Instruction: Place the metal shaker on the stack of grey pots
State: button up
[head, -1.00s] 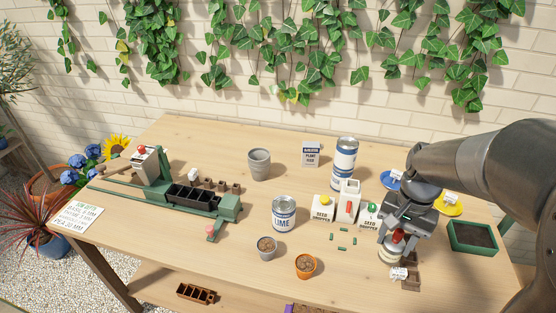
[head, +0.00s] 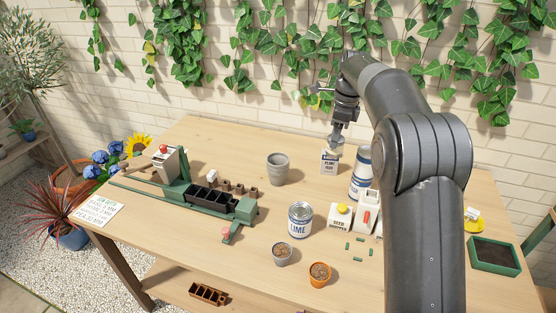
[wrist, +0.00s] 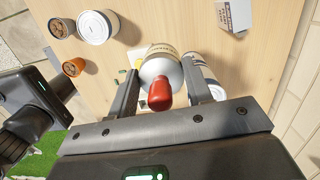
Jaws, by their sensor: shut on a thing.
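My gripper (head: 337,138) is shut on the metal shaker (head: 335,151) and holds it above the back of the table, in front of the plant food box in the head view. In the wrist view, the shaker (wrist: 161,68) is between the two fingers of my gripper (wrist: 160,75), its red knob toward the camera and its pale, labelled body beyond. The stack of grey pots (head: 278,170) stands upright on the table, left of my gripper and apart from the shaker. I cannot make out the stack in the wrist view.
The plant food box (head: 329,166) and a tall blue-and-white can (head: 360,172) stand close by my gripper. A lime can (head: 300,220), a small grey pot (head: 282,254) and a terracotta pot (head: 319,274) stand nearer. A green seeder rig (head: 200,200) lies left. Bare wood surrounds the stack.

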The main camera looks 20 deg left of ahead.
jog(key=w+a+m, duration=0.2)
jog(key=a+m, duration=0.1)
jog(key=a, duration=0.5)
send_over(275, 164)
notch_tip(275, 164, down, 7)
jog(key=shift+w+a+f, duration=0.1)
jog(key=shift+f, duration=1.65)
jog(key=o, duration=1)
jog(key=shift+f, duration=0.15)
jog(key=shift+o, duration=0.3)
